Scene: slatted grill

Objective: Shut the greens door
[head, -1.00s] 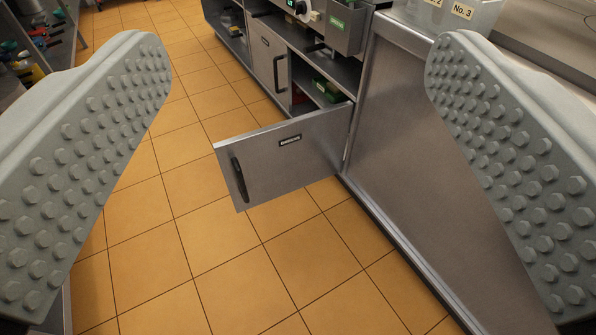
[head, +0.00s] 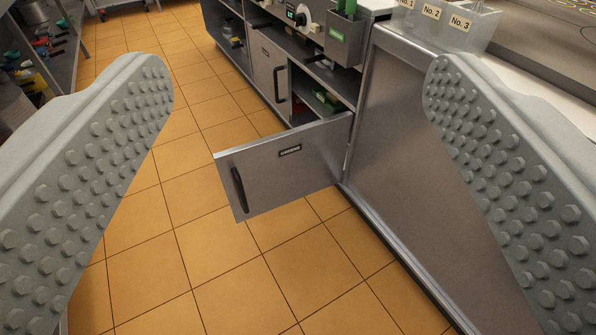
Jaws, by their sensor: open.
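The greens door (head: 285,172) is a grey metal panel standing open, swung out from the counter over the tiled floor. It has a small dark label, too small to read surely, and a black vertical handle (head: 239,188) near its free left edge. Its hinge side is at the right, by the counter's end panel. Behind it is the open cupboard (head: 325,103) with green items inside. My gripper (head: 298,90) is open and empty, its two studded fingers wide apart at the left and right of the picture. The door shows between them, farther off, and neither finger touches it.
A second cupboard door (head: 270,75) beyond it looks closed. A grey bin (head: 347,42) hangs on the counter front. Numbered containers (head: 455,22) stand on the counter at upper right. Shelving (head: 45,45) stands at far left. The orange tiled floor (head: 215,255) is clear around the door.

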